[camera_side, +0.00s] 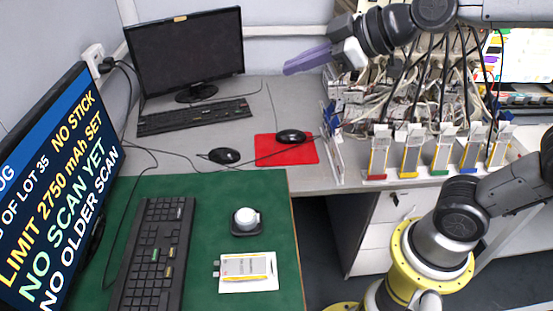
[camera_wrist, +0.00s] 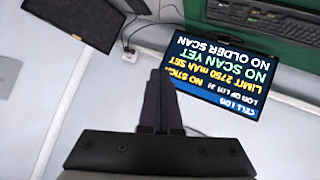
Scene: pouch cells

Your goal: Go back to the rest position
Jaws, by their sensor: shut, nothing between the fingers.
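My gripper (camera_side: 287,70) is raised high above the grey desk, its purple fingers pointing left towards the dark monitor. The fingers are together and hold nothing. In the wrist view the closed fingers (camera_wrist: 155,82) stand up from the dark gripper body, in front of the lit screen (camera_wrist: 213,75), which appears upside down. A pouch cell (camera_side: 245,267) lies flat on a white card on the green mat (camera_side: 268,208), well below and apart from my gripper. Several more cells (camera_side: 411,150) stand upright in a row of coloured holders at the right.
The lit screen (camera_side: 45,190) reads a 2750 mAh limit. A dark monitor (camera_side: 187,50), keyboards (camera_side: 155,250), mice (camera_side: 291,136) and a red pad (camera_side: 300,152) occupy the desks. A small round white-topped device (camera_side: 246,219) sits near the cell. Dense cables (camera_side: 455,75) hang behind the holders.

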